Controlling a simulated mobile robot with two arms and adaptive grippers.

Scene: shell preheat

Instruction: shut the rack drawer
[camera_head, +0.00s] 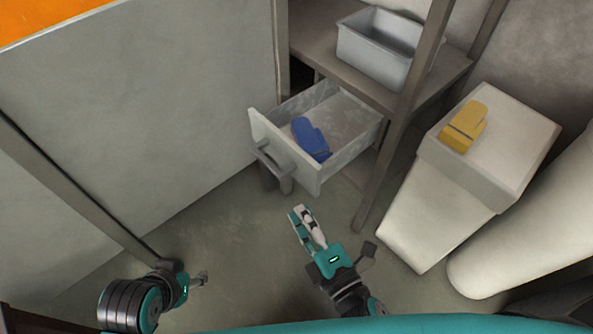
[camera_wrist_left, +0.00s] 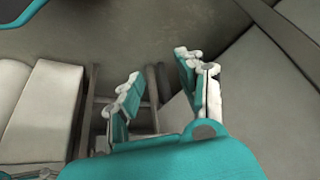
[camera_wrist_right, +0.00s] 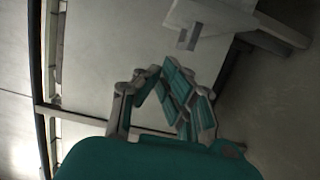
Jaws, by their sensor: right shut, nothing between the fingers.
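The rack drawer (camera_head: 347,160) is pulled out of the rack, with its front panel (camera_head: 310,180) and dark handle (camera_head: 272,166) facing the lower left in the head view. A blue mitt-like item (camera_head: 311,139) lies inside it. My right gripper (camera_head: 301,212) is shut and empty, below the drawer front in the picture and apart from it. Its closed fingers also show in the right wrist view (camera_wrist_right: 160,78). My left gripper (camera_head: 204,278) is low at the left, away from the drawer. In the left wrist view its fingers (camera_wrist_left: 158,75) are spread with nothing between them.
The rack (camera_head: 340,70) carries a grey metal bin (camera_head: 378,48) on the shelf above the drawer. A pale box-topped stand (camera_head: 490,150) with a yellow item (camera_head: 464,126) is to the right. A large pale panel (camera_head: 140,110) stands at the left. Floor (camera_head: 230,235) before the drawer is clear.

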